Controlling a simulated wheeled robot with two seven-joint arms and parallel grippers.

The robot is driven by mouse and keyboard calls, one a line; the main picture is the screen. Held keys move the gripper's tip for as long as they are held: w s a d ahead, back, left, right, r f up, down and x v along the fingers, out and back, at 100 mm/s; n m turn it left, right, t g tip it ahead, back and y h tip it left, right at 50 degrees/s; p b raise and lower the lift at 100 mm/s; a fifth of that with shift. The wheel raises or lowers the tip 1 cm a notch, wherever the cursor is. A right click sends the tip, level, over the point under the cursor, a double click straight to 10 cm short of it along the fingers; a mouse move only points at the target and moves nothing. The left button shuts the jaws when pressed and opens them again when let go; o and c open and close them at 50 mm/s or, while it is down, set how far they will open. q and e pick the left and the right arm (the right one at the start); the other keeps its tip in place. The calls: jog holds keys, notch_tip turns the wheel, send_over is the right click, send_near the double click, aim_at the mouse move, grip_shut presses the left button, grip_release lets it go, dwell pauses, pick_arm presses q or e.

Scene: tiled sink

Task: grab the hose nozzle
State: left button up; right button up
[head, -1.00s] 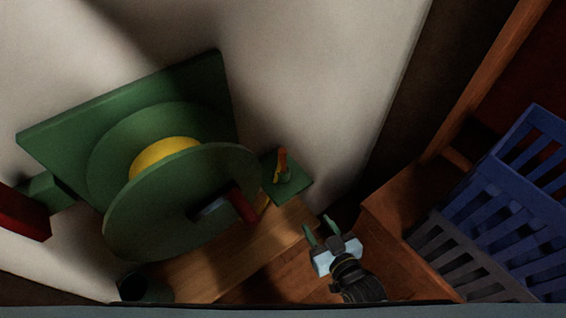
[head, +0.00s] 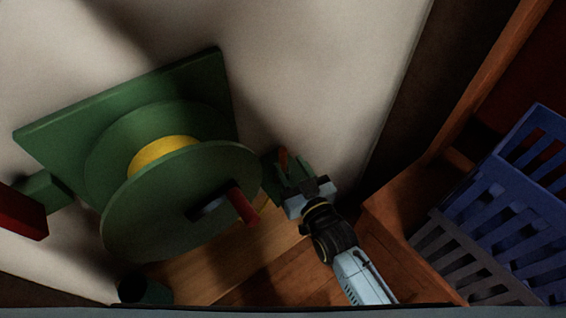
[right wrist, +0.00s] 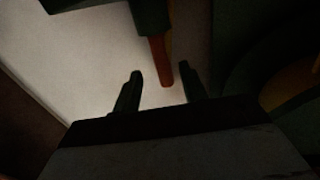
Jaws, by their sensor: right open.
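The hose nozzle (head: 283,157) is a small orange-red piece at the green bracket to the right of the hose reel. In the head view it is partly hidden by my right gripper (head: 292,170). In the right wrist view the nozzle (right wrist: 162,60) hangs from a dark green part, its tip between the two fingers. My right gripper (right wrist: 160,72) is open, with a finger on each side of the nozzle tip and gaps visible. My left gripper is not in view.
The large green hose reel (head: 165,210) with yellow hose (head: 163,152) and a red handle (head: 244,207) stands close left of my right gripper. A blue crate (head: 510,195) and a wooden frame are at the right. A red block (head: 22,213) is at the far left.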

aim_at(285, 162)
jog(key=x, duration=0.4)
jog(key=shift+a+f, duration=0.15)
jog(key=shift+a, duration=0.05)
grip_shut()
